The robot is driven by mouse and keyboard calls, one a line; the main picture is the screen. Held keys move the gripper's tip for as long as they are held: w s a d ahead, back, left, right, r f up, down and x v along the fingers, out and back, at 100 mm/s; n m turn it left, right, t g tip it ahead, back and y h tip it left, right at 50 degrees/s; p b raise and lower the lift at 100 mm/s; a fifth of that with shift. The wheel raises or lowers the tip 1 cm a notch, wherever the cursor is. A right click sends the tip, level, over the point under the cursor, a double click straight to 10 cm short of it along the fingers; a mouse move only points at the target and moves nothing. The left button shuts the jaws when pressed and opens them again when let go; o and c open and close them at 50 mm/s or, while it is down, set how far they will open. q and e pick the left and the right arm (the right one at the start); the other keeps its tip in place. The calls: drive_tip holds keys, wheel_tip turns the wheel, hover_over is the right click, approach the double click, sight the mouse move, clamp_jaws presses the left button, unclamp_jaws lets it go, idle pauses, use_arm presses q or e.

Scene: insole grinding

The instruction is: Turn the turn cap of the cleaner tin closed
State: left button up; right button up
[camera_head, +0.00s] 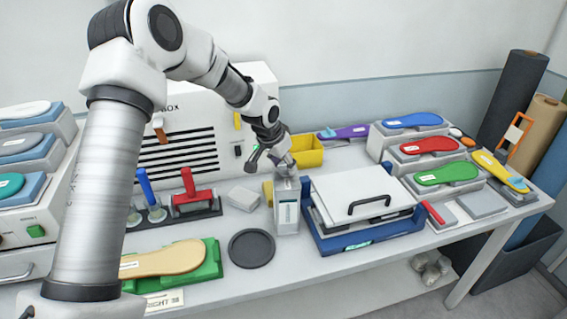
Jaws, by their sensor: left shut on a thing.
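The cleaner tin (287,214) is a pale rectangular can that stands upright on the bench, left of the blue tray. My left gripper (285,171) comes down from above onto the top of the tin and is shut on the turn cap there. The fingers hide most of the cap, so I cannot tell how far it is turned. My right gripper is not in view.
A blue tray (318,228) with a white handled lid (365,190) stands close to the tin's right. A dark round disc (251,248) lies in front. A yellow bin (306,151) is behind. A green holder (211,262) with a tan insole lies front left.

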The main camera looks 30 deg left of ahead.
use_arm(q)
drive_tip(key=o, duration=1.2)
drive_tip(key=shift+f, duration=0.1)
drive_tip(key=shift+c, duration=0.2)
drive_tip(key=v, duration=1.2)
drive_tip(key=shift+w, duration=0.1)
